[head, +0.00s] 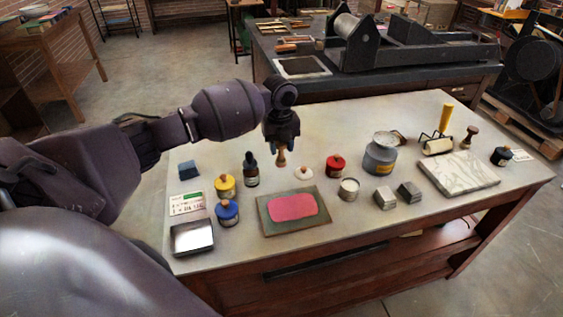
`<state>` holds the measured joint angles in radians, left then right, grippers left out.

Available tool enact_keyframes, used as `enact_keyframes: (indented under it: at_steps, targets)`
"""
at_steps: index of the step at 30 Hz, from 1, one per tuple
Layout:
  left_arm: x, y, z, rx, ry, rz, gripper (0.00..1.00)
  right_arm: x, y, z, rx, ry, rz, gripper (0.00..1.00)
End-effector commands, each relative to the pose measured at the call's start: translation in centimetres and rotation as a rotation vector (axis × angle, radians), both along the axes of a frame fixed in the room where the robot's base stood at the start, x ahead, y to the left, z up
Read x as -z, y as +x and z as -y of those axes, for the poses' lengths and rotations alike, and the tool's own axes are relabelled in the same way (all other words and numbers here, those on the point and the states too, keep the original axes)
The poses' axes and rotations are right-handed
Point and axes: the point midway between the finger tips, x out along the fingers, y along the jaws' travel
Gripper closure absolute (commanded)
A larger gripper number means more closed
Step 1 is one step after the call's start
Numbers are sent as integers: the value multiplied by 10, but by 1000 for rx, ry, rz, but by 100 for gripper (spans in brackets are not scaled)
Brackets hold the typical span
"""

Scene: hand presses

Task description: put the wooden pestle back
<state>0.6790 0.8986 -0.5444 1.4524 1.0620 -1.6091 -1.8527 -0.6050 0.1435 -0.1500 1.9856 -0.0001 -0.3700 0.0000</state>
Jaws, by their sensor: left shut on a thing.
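My left gripper (281,143) points down over the back middle of the pale worktable and is shut on a small wooden piece, the wooden pestle (282,158). Its lower end shows below the fingers; its upper part is hidden by them. I cannot tell whether its tip touches the tabletop. A small white round thing (302,174) with a brownish top lies just to its right. A second brown wooden piece with a knob top (469,137) stands at the right by the yellow-handled roller. My right gripper is not in view.
Near the gripper stand a dark dropper bottle (251,171), a red jar (335,166) and a board with a pink patch (292,207). A grey can (380,158), a marble slab (459,173) and a roller (438,144) stand right.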

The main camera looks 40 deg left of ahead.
Motion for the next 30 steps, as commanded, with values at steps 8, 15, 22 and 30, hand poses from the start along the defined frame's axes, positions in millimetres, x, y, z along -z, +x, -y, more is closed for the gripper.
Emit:
enact_keyframes:
  at_steps: [8,15,22,30]
  targets:
    - [20,0,0,0,0,0,93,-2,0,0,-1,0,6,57]
    - [57,0,0,-1,1,-1,93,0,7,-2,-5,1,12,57]
    - [59,1,0,0,1,3,93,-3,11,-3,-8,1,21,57]
    - [62,0,0,0,1,2,55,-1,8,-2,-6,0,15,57]
